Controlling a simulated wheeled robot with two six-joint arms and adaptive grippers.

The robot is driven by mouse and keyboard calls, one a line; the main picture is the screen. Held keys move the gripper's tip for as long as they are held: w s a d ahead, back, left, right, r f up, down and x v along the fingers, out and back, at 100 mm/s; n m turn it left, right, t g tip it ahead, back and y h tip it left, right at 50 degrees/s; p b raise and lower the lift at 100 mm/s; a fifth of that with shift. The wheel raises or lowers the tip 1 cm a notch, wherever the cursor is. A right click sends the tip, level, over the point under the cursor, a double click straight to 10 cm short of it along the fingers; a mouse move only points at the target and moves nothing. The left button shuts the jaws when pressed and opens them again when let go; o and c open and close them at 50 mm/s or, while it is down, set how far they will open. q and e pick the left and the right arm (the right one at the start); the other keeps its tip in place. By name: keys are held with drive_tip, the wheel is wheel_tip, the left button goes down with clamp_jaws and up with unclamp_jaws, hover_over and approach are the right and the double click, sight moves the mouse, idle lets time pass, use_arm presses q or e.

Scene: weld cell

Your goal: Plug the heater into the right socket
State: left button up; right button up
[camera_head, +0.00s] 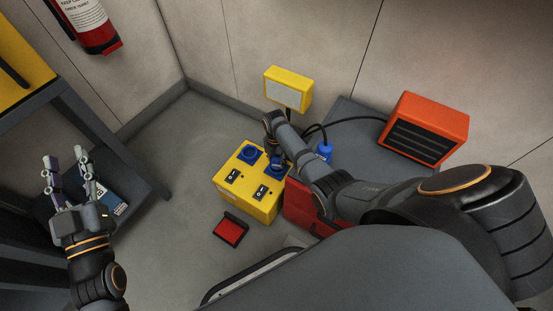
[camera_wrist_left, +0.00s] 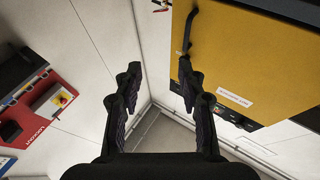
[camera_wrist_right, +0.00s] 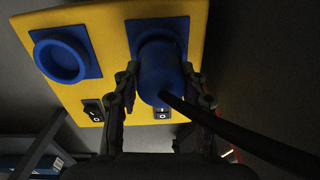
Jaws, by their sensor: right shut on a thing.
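The orange heater (camera_head: 428,128) with a black grille stands on a grey surface at the right. The yellow socket box (camera_head: 236,196) on the floor has two blue sockets; the left socket (camera_head: 249,155) is empty, also in the right wrist view (camera_wrist_right: 61,60). My right gripper (camera_wrist_right: 158,85) is shut on a blue plug (camera_wrist_right: 160,72) with a black cable. The plug is lined up over the right socket (camera_wrist_right: 183,27) and covers most of it; I cannot tell how deep it sits. My left gripper (camera_head: 68,168) is open and empty at the left.
A second blue plug (camera_head: 324,150) stands by the grey surface (camera_head: 352,112). A yellow work lamp (camera_head: 288,90) stands behind the box. A red-and-black object (camera_head: 230,230) lies on the floor. A dark shelf frame (camera_head: 110,140) is at the left, and my right arm crosses the right side.

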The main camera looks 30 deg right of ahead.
drive_tip(key=shift+f, duration=0.2)
drive_tip(key=o, duration=1.1)
drive_tip(key=shift+c, duration=0.2)
